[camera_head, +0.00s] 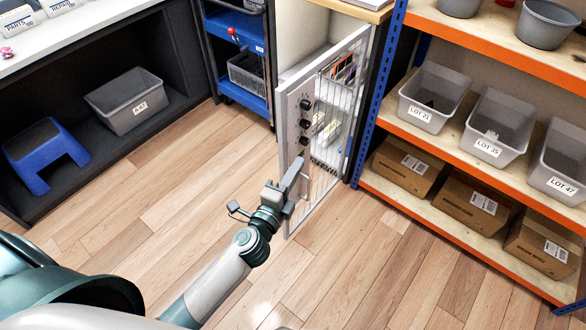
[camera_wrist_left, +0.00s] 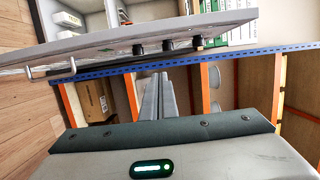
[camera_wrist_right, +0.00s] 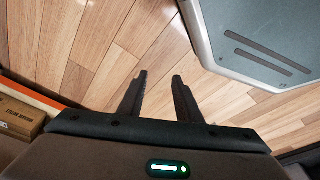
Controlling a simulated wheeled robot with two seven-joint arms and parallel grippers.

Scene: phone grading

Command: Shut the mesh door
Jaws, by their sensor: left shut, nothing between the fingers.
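The mesh door (camera_head: 322,155) stands ajar from the cabinet (camera_head: 308,62), its free edge swung out toward me. It has a light panel (camera_head: 296,125) with several black knobs and thin vertical bars. My left gripper (camera_head: 299,164) is shut and empty, its fingertips at the lower part of the panel; I cannot tell whether they touch it. In the left wrist view the closed fingers (camera_wrist_left: 157,82) point toward the door (camera_wrist_left: 120,45), which crosses the top of the picture. My right gripper (camera_wrist_right: 158,77) is open and empty above the floor, away from the door.
An orange shelf rack (camera_head: 396,122) with grey bins and cardboard boxes stands right of the door. A blue cart (camera_head: 246,97) stands left of the cabinet. A blue step stool (camera_head: 45,150) and a grey bin (camera_head: 128,103) sit under the left counter. The wooden floor between is clear.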

